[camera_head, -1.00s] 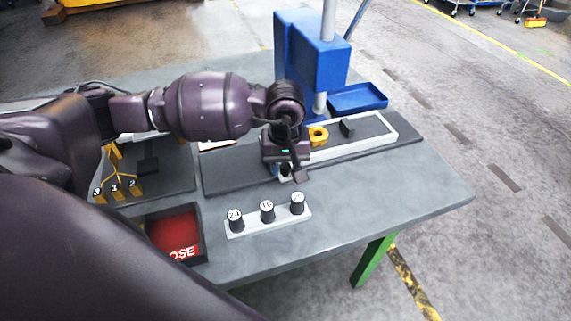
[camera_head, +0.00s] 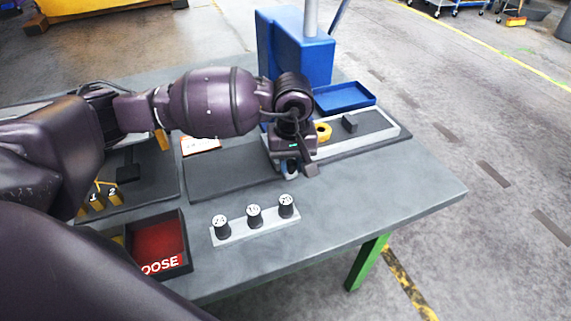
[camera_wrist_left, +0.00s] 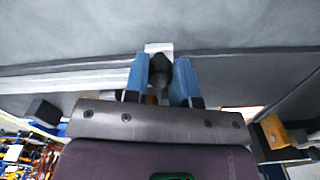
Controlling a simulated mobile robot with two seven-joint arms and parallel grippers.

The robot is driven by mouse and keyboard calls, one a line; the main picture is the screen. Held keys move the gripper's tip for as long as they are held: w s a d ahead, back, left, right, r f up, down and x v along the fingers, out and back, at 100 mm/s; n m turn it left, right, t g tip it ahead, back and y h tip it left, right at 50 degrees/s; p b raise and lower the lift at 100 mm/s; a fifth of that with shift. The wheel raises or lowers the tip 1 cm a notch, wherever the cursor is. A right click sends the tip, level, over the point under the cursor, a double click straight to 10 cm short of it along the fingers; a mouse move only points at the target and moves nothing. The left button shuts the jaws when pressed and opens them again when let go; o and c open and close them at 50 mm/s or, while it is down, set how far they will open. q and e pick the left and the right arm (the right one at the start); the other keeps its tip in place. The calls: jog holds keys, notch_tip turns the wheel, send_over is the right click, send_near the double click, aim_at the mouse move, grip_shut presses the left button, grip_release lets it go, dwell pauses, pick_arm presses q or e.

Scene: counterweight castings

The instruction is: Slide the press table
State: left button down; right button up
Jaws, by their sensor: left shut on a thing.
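The press table (camera_head: 386,132) is a pale-edged sliding plate on a dark base mat (camera_head: 230,172) in the head view. A yellow ring (camera_head: 324,131) and a small dark block (camera_head: 350,123) sit on it. My left gripper (camera_head: 290,171) is at the table's near left end. In the left wrist view, its blue fingers (camera_wrist_left: 161,72) are shut on a dark knob (camera_wrist_left: 159,65) by the pale end of the table. The gripper and wrist hide that end in the head view. My right gripper is not in view.
The blue press (camera_head: 295,50) stands behind the table, with a blue tray (camera_head: 345,96) beside it. Nearer are a rack of numbered dark pegs (camera_head: 254,226) and a red-lined bin (camera_head: 158,243). Yellow numbered pieces (camera_head: 97,198) stand at left. The bench's right part is clear.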

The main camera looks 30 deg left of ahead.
pick_arm(q)
jog(key=c, duration=0.9)
grip_release()
jog(key=shift+c, duration=0.2)
jog(key=shift+r, duration=0.1)
notch_tip(320, 180, up, 11)
jog(key=shift+f, duration=0.2)
